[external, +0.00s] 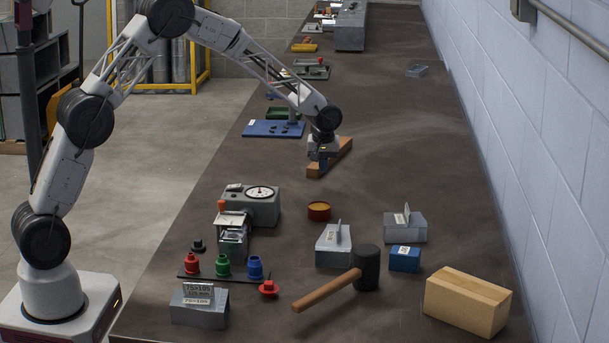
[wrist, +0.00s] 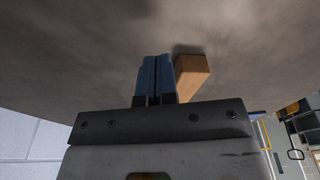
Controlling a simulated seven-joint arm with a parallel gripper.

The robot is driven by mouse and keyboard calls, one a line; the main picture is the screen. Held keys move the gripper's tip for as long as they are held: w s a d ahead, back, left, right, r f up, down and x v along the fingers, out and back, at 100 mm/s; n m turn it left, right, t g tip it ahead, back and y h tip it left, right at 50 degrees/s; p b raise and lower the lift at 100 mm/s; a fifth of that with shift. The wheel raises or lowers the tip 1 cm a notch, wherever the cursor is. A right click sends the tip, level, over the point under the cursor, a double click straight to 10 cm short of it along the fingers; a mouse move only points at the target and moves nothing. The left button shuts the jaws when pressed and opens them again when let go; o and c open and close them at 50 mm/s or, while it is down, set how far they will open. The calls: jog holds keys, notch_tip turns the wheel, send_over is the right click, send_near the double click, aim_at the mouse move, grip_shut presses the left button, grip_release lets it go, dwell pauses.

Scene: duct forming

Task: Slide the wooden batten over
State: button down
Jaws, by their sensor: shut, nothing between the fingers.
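The wooden batten (external: 333,158) is an orange-brown bar lying flat on the dark workbench (external: 420,120), set diagonally in the external view. My gripper (external: 321,163) is down at the batten and hides part of it. In the wrist view the gripper's blue fingers (wrist: 155,78) are shut together with nothing between them. The batten (wrist: 191,75) shows right beside the fingers on their right in that view. I cannot tell whether the fingers touch it.
A blue board (external: 270,129) lies left of the batten. The bench right of the batten is clear up to the wall.

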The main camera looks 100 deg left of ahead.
jog(key=a, duration=2.2)
jog(key=shift+a, duration=0.15)
jog(key=shift+f, duration=0.9)
jog(key=shift+s+f, duration=0.1)
jog(key=shift+f, duration=0.1)
jog(key=shift+d, duration=0.25)
jog(key=shift+d+f, duration=0.2)
jog(key=shift+d, duration=0.3)
jog(key=d, duration=1.9)
jog(key=shift+s+d+f, duration=0.1)
jog(key=shift+d+f, duration=0.05)
jog(key=shift+d, duration=0.15)
jog(key=shift+a+r, duration=0.15)
jog(key=shift+r, duration=0.9)
